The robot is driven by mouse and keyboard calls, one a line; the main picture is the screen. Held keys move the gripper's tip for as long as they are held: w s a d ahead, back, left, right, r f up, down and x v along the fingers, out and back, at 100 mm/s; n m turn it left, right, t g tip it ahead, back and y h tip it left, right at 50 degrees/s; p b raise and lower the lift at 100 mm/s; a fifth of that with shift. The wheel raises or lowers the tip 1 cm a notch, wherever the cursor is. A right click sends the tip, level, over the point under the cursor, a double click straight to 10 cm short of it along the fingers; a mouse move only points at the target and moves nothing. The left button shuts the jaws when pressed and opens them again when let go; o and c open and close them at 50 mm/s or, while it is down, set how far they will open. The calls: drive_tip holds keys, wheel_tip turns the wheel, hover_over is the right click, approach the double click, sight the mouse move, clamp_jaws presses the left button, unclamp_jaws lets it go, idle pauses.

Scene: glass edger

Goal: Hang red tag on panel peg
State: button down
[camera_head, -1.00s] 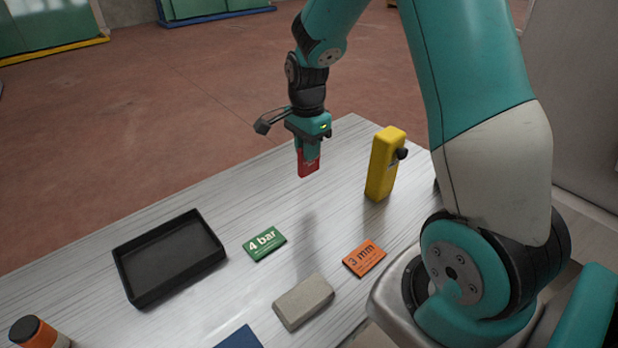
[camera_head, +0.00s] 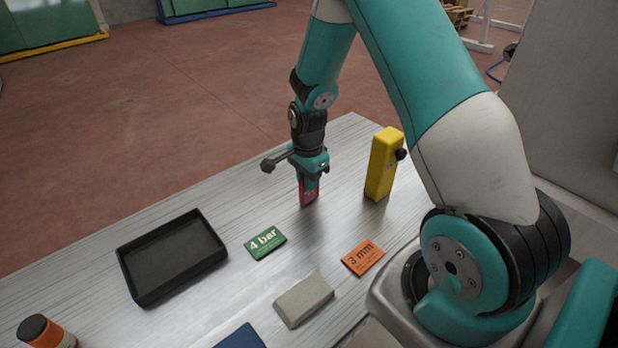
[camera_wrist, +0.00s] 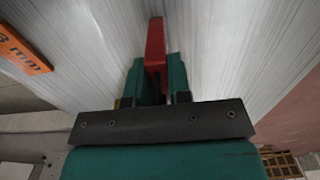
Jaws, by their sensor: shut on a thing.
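My gripper (camera_head: 310,184) is shut on the red tag (camera_head: 309,197) and holds it upright, low over the table's far side. I cannot tell whether the tag touches the table. In the wrist view the red tag (camera_wrist: 155,42) sticks out between the two teal fingers (camera_wrist: 158,78). The yellow block (camera_head: 382,166) stands upright to the right of the gripper, apart from it. A dark round knob (camera_head: 401,154) sticks out of its right side. I cannot tell which thing is the panel peg.
On the striped table (camera_head: 220,195) lie a black tray (camera_head: 121,263), a green "4 bar" tag (camera_head: 265,242), an orange "3 mm" tag (camera_head: 362,258), a grey block (camera_head: 303,300) and a blue item (camera_head: 240,338). An orange, dark-capped cylinder (camera_head: 46,333) is at front left.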

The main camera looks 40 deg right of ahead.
drive_tip(key=c, duration=1.1)
unclamp_jaws()
drive_tip(key=shift+f, duration=0.15)
drive_tip(key=shift+o, duration=0.2)
